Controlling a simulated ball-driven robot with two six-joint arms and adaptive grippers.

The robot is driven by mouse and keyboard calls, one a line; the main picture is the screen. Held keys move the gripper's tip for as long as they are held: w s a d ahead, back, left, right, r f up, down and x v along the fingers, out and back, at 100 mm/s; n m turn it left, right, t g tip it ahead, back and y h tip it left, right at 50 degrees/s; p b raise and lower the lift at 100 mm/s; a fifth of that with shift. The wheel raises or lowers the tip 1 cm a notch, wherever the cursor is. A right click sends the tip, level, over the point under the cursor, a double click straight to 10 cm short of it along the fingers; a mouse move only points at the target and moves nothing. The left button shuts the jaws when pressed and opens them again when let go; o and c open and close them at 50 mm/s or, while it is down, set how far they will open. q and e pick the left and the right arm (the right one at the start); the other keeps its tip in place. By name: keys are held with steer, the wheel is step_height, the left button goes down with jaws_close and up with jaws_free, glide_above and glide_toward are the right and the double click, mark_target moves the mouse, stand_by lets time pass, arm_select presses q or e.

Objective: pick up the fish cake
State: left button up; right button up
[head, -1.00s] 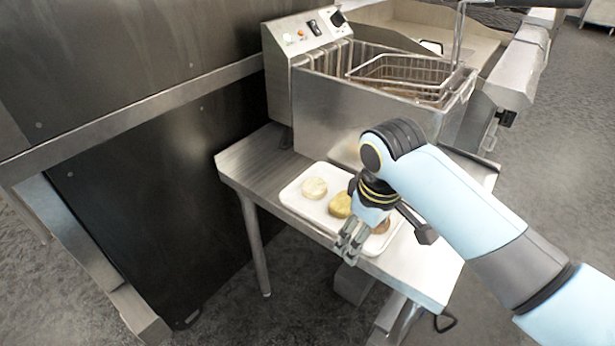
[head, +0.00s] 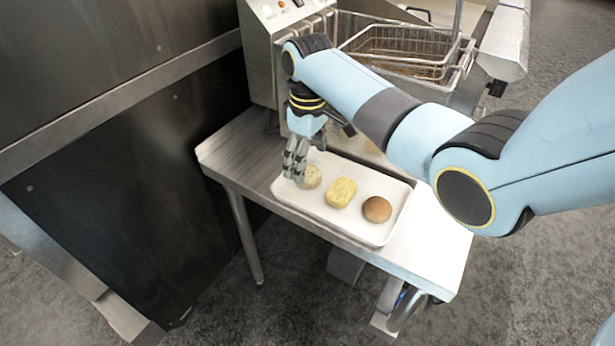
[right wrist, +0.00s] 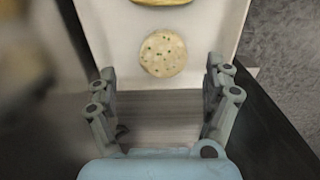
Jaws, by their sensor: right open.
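The fish cake seems to be the pale round patty with green specks (head: 312,177) at the left end of the white tray (head: 352,232). In the right wrist view the speckled patty (right wrist: 163,54) lies flat on the tray, ahead of the jaws and centred between them. My right gripper (head: 294,172) is open and empty, pointing down beside the patty and hiding part of its left side in the head view. In the right wrist view its two fingers (right wrist: 162,76) are spread wide, apart from the patty. My left gripper is not in view.
A yellow patty (head: 341,192) and a brown round bun or patty (head: 377,209) share the tray. The tray rests on a steel table (head: 232,160). A fryer with wire baskets (head: 405,50) stands behind. A dark panel (head: 120,190) is at left.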

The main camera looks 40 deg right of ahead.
mark_target(307, 172)
steer(key=f, duration=0.4)
steer(key=shift+s+a+b, duration=0.1)
steer(key=shift+a+b, duration=0.1)
steer(key=shift+b, duration=0.15)
steer(key=shift+r, duration=0.1)
steer(key=c, duration=1.3)
